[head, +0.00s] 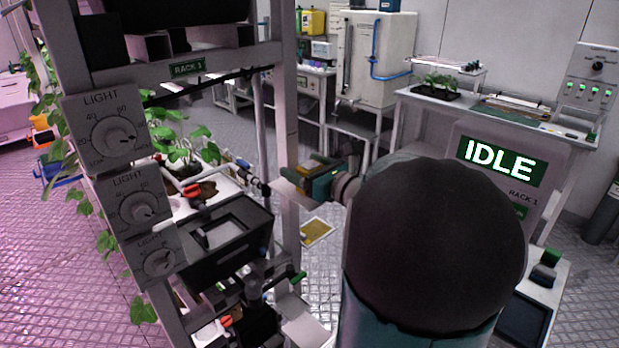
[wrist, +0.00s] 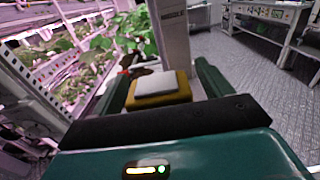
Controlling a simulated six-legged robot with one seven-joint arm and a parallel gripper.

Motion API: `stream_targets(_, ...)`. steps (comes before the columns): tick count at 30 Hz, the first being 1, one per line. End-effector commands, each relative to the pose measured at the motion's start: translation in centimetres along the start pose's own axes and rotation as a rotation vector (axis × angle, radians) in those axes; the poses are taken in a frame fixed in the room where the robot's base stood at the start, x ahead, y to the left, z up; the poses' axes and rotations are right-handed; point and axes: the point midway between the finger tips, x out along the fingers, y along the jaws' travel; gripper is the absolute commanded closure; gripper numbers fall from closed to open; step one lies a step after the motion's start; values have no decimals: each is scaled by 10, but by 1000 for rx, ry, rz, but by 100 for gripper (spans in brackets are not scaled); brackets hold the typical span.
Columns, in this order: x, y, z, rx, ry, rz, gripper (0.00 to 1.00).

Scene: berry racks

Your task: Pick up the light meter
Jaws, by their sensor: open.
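A yellow block with a pale grey-white top, which looks like the light meter (wrist: 158,90), shows in the middle of the wrist view. It lies between the two dark green fingers of my gripper (wrist: 157,66). The fingers are apart, with one on each side of it, and I cannot tell whether either touches it. In the head view my gripper (head: 318,182) is beside the front post of the rack, at the level of the plant tray. The meter is not clear in the head view, where my arm and gripper partly cover that spot.
The rack post (head: 280,140) stands close to my gripper. Rack 1 holds a plant tray (head: 205,182) with red-handled snips (head: 193,190) and a dark box (head: 225,240) below. A yellow card (head: 316,232) lies on the floor. A bench (head: 500,112) and IDLE sign (head: 500,162) are right.

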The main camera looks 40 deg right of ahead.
Motion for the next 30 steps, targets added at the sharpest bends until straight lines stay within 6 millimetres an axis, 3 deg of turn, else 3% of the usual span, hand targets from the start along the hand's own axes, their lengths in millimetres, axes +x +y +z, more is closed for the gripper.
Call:
stream_targets(6,4,1,0,0,0,1,22)
stream_targets(15,4,1,0,0,0,1,78)
stream_targets(24,4,1,2,-1,0,2,78)
stream_targets(30,7,1,15,-4,-1,4,78)
